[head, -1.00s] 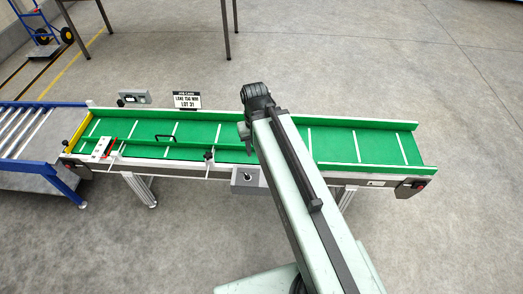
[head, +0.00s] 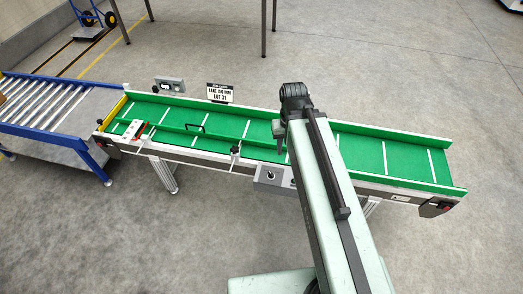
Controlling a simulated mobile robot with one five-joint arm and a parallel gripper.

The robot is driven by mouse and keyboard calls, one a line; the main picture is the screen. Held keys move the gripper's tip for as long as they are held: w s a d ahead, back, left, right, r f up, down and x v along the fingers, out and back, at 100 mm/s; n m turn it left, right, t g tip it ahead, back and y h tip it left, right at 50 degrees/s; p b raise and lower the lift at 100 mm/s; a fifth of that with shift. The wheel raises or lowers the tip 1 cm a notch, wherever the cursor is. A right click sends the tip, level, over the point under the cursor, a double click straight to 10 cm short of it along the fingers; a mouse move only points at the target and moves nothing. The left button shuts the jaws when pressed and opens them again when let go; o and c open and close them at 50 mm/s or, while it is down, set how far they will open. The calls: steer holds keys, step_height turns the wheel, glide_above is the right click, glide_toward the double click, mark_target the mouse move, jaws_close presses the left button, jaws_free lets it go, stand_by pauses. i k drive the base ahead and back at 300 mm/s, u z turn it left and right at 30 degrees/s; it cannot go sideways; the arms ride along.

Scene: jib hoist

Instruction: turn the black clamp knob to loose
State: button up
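A small black clamp knob (head: 235,150) stands at the front side of the green conveyor (head: 352,150), near the guide rail's right end. My arm covers part of the belt there. The gripper's fingers are small and dark, and their opening is not clear. The knob's turn position is too small to read.
A sign reading LOT 31 (head: 220,94) stands behind the conveyor. A grey box with a switch (head: 271,176) sits on its front side. A blue roller conveyor (head: 45,103) adjoins at the left. A red and white piece (head: 137,130) lies at the belt's left end. Floor in front is clear.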

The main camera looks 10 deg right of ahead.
mark_target(234, 149)
steer(key=u, duration=0.45)
steer(key=k, duration=1.3)
steer(key=u, duration=0.45)
steer(key=i, duration=0.4)
steer(key=z, duration=0.8)
steer(key=i, duration=1.3)
steer(key=u, duration=0.4)
